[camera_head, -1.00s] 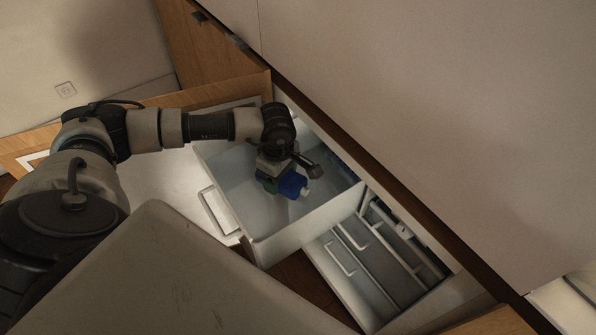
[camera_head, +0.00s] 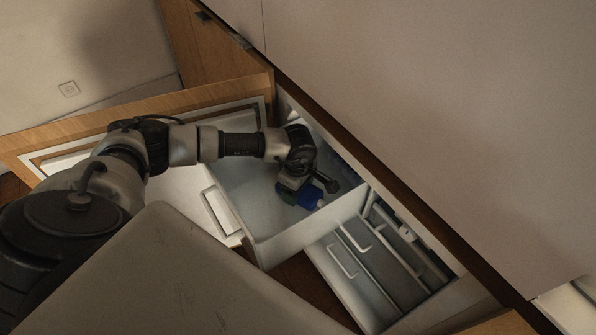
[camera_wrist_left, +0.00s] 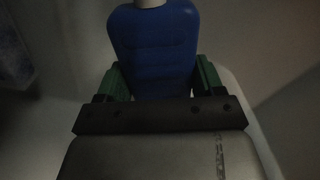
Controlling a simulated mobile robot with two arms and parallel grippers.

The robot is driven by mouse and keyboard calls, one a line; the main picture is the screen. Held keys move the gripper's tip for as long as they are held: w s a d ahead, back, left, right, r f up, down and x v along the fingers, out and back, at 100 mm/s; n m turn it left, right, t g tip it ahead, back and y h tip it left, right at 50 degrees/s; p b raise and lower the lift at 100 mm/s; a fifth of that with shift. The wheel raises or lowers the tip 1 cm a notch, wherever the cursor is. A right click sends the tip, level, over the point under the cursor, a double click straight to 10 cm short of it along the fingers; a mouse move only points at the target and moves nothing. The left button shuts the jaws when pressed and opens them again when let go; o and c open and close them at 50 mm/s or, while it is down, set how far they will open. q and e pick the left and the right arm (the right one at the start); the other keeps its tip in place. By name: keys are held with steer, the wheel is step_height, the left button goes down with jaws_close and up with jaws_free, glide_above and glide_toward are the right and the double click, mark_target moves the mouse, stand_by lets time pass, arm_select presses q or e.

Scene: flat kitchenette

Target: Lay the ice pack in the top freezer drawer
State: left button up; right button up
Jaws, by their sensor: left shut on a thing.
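The blue ice pack (camera_head: 310,197) with a pale cap is held by my left gripper (camera_head: 293,192). In the left wrist view the ice pack (camera_wrist_left: 155,45) sits between the two green fingers of the left gripper (camera_wrist_left: 157,82), which is shut on it. The pulled-out top freezer drawer (camera_head: 305,240) is white, with an open top. The gripper and ice pack are over or inside this drawer; I cannot tell whether the pack touches the drawer floor. My right gripper is not in view.
Lower drawers (camera_head: 350,270) with handles are partly pulled out below and right of the top drawer. The open wood-edged door (camera_head: 130,113) stands at left. A large pale cabinet front (camera_head: 430,130) rises along the right side.

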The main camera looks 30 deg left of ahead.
arm_select(q)
steer(key=shift+f, duration=0.1)
steer(key=o, duration=0.9)
steer(key=shift+c, duration=0.2)
steer(key=o, duration=0.3)
steer(key=shift+r, duration=0.2)
step_height(320, 180, up, 7)
steer(key=shift+f+p, duration=0.2)
steer(key=shift+p, duration=0.15)
steer(key=shift+r, duration=0.4)
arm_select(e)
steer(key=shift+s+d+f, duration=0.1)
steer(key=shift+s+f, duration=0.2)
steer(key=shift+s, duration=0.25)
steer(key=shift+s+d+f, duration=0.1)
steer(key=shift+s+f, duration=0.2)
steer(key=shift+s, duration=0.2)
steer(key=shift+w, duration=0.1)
